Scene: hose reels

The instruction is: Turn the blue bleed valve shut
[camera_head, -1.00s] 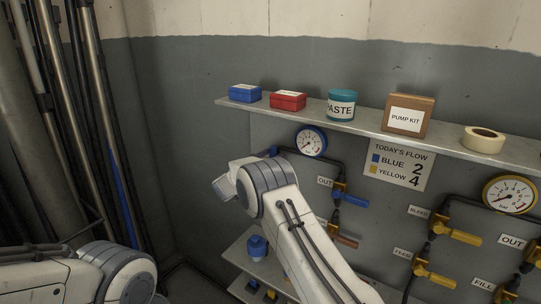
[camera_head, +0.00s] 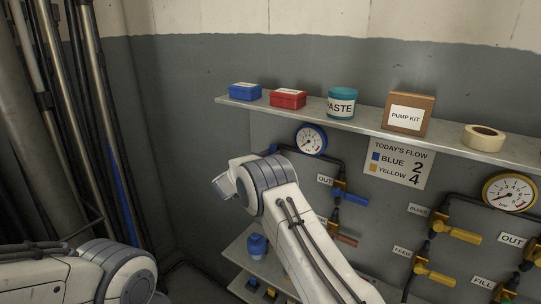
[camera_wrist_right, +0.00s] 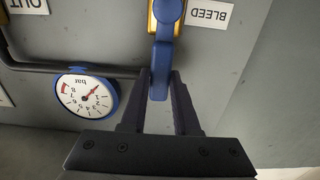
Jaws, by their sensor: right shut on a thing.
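The blue bleed valve's lever (camera_wrist_right: 164,55) shows in the right wrist view, below its brass body and beside an upside-down BLEED label (camera_wrist_right: 208,14). The lever runs up and down in that picture. My right gripper (camera_wrist_right: 161,85) is shut on the lever's lower end, one finger on each side. In the head view my right arm covers most of the bleed valve and its lever. My left gripper is not in view; only part of my left arm shows at the lower left.
A blue-rimmed gauge (camera_wrist_right: 85,94) is close to the gripper. A shelf (camera_head: 365,133) with boxes, a paste tub and tape overhangs the panel. A blue OUT lever (camera_head: 353,199) is right of my arm. Yellow-handled valves (camera_head: 460,235) are farther right.

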